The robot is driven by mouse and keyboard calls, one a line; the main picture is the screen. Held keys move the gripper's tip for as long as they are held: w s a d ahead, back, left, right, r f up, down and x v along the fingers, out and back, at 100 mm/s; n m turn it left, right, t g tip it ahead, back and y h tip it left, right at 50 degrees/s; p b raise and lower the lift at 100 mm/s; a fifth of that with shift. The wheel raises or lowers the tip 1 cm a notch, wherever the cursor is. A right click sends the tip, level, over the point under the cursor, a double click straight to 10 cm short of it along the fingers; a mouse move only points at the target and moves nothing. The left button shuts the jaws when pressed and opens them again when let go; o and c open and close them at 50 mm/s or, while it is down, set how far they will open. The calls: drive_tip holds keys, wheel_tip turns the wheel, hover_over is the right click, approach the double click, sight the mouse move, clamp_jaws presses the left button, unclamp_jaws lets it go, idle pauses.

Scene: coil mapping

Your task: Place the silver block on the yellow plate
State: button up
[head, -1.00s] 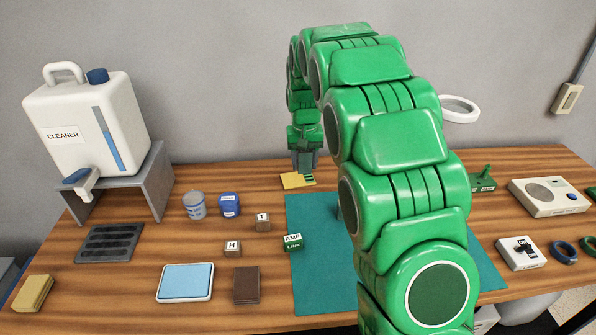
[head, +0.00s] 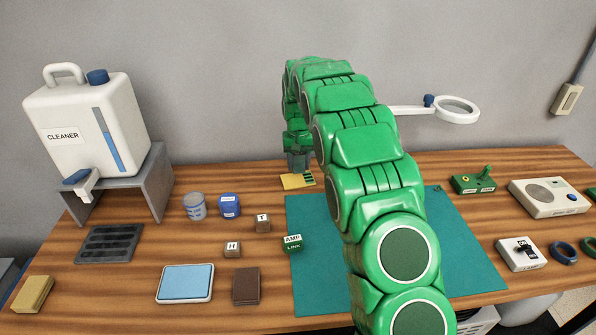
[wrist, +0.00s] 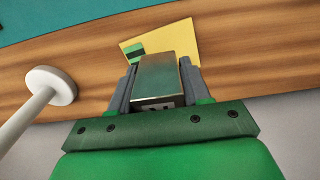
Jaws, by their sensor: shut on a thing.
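My gripper (head: 299,162) is shut on the silver block (wrist: 160,78), which sits between the two grey fingers in the wrist view. The yellow plate (head: 292,182) lies flat at the back of the wooden table, just behind the teal mat. It also shows in the wrist view (wrist: 184,38), beyond the block and partly hidden by it. A green and dark striped patch (wrist: 134,50) is at one side of the plate. In the head view the fingers are just over or behind the plate; I cannot tell whether the block touches it.
A white post with a round end (wrist: 50,86) stands beside my gripper in the wrist view. The teal mat (head: 455,250) is partly hidden by my arm. A white magnifier ring (head: 457,110) is to the right.

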sight(298, 171)
drive_tip(key=shift+w+f, duration=0.6)
drive_tip(key=shift+f, duration=1.65)
drive_tip(key=shift+f, duration=0.1)
drive_tip(key=o, duration=1.2)
drive_tip(key=shift+o, duration=0.2)
